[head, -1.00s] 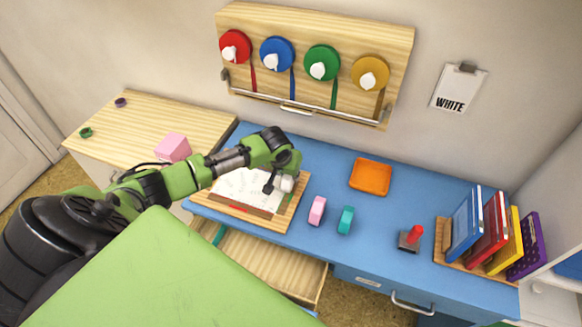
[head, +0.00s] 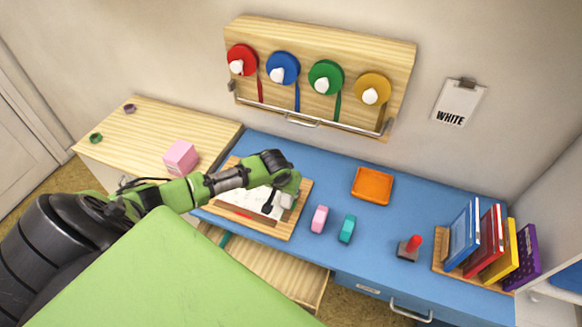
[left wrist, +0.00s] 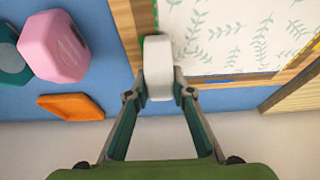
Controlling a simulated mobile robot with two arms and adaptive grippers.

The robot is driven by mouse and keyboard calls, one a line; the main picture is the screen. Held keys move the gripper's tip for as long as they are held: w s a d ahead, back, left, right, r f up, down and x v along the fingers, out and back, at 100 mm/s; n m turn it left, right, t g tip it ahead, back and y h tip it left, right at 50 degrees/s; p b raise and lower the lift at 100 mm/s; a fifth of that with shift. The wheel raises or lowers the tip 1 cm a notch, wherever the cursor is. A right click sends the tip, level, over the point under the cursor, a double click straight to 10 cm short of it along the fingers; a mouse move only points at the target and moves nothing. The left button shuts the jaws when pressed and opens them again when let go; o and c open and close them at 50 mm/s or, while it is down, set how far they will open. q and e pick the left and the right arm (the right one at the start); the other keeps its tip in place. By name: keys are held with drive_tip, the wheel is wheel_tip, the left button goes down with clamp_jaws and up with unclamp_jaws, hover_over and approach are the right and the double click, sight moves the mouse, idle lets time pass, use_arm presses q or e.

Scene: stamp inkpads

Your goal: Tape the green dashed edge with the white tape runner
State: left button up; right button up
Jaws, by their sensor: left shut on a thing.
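My left gripper (head: 279,199) is over the right part of a wooden board (head: 278,231) that bears a patterned sheet of paper (head: 236,199). In the left wrist view its fingers (left wrist: 159,88) are shut on the white tape runner (left wrist: 158,66), whose far end is over the board's wooden border beside the paper (left wrist: 235,35). The tape runner also shows in the head view (head: 287,201). My right gripper is not in view.
A pink block (head: 319,218) and a teal block (head: 347,229) stand right of the board. An orange tray (head: 371,186), a red-handled stamp (head: 410,247) and a book rack are farther right. A card (head: 459,103) on the wall reads WHITE. An open drawer (head: 281,273) is below.

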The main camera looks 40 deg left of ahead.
sight(285, 199)
use_arm(q)
drive_tip(key=shift+s+d, duration=0.15)
drive_tip(key=shift+s, duration=0.4)
drive_tip(key=shift+p, duration=0.3)
drive_tip(key=shift+s+d+p, duration=0.2)
drive_tip(key=shift+s+p, duration=0.8)
drive_tip(key=shift+s+d+p, duration=0.2)
drive_tip(key=shift+s+p, duration=0.3)
drive_tip(key=shift+s, duration=0.35)
drive_tip(key=shift+s+d+f, duration=0.1)
drive_tip(key=shift+s+d, duration=0.15)
drive_tip(key=shift+s, duration=0.8)
drive_tip(key=shift+s+d, duration=0.25)
drive_tip(key=shift+s, duration=0.8)
wheel_tip(285, 199, up, 7)
drive_tip(key=shift+w, duration=0.15)
